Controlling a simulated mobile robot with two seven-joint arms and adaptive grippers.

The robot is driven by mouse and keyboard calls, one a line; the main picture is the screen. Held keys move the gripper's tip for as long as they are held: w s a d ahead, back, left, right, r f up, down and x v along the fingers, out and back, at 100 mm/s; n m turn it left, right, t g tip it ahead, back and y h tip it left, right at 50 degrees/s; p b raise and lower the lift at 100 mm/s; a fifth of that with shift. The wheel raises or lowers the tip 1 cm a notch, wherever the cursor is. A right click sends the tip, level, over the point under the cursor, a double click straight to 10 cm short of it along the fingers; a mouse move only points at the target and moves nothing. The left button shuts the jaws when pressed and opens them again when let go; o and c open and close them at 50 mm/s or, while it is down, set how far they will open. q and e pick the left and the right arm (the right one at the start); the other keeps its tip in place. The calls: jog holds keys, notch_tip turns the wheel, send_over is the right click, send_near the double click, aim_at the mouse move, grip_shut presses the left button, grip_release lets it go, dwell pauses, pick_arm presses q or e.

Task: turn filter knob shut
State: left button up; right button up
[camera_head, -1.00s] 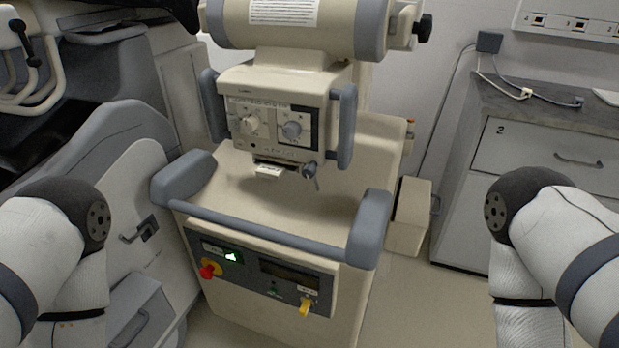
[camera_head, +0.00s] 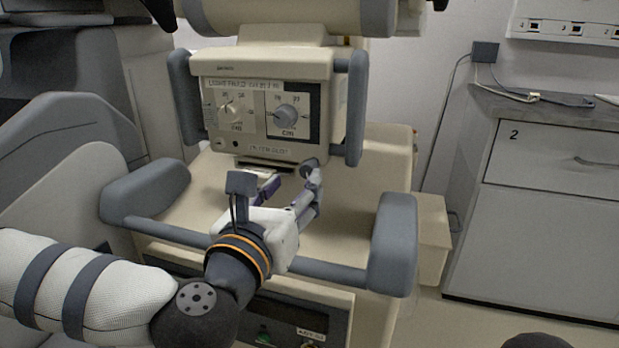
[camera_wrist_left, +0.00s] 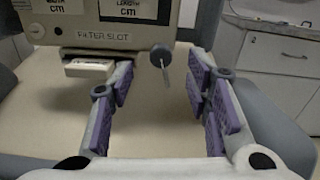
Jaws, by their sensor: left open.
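The filter knob (camera_wrist_left: 160,54) is a small dark grey round knob with a thin lever hanging down from it. It sits beside the "FILTER SLOT" label, under the front of the cart's control head. In the head view the knob (camera_head: 308,166) is partly behind my left gripper. My left gripper (camera_head: 290,180) is open and empty, just below and in front of the control head. In the left wrist view my left gripper (camera_wrist_left: 160,90) has its purple-padded fingers apart, with the knob and lever ahead between them. My right gripper is out of view.
A cream filter drawer (camera_wrist_left: 90,69) sticks out left of the knob, close to my left finger. Two dials (camera_head: 285,115) are on the panel above. A grey handlebar (camera_head: 330,272) crosses below my left gripper, with thick bumpers at both ends.

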aim_at(306, 171)
pick_arm(q)
jog(key=x, duration=0.8)
jog(key=shift+f, duration=0.2)
grip_shut()
